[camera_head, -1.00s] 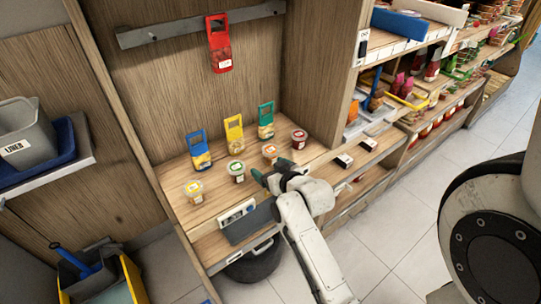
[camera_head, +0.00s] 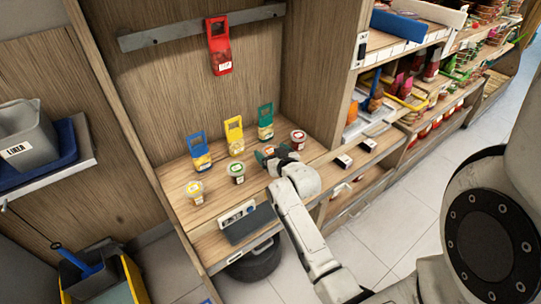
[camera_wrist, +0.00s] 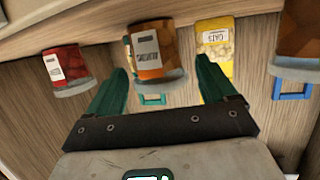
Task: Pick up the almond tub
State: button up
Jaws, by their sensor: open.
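In the wrist view, which looks upside down, a brown-orange tub (camera_wrist: 160,58) with a white label hangs in the picture between my two green fingers. The label looks like it names almonds, but it is too blurred to be sure. My gripper (camera_wrist: 161,76) is open, with one finger to each side of the tub and no clear contact. In the head view my gripper (camera_head: 274,155) is over the shelf at the tub row's right part and hides most of this tub.
A red tub (camera_head: 298,140) stands close right of my gripper. Blue (camera_head: 199,155), yellow (camera_head: 235,138) and green (camera_head: 265,125) handled packs stand behind.

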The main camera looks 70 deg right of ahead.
jog(key=shift+x, duration=1.45)
jog(key=shift+c, duration=0.5)
jog(key=c, duration=0.9)
jog(key=shift+r, duration=0.1)
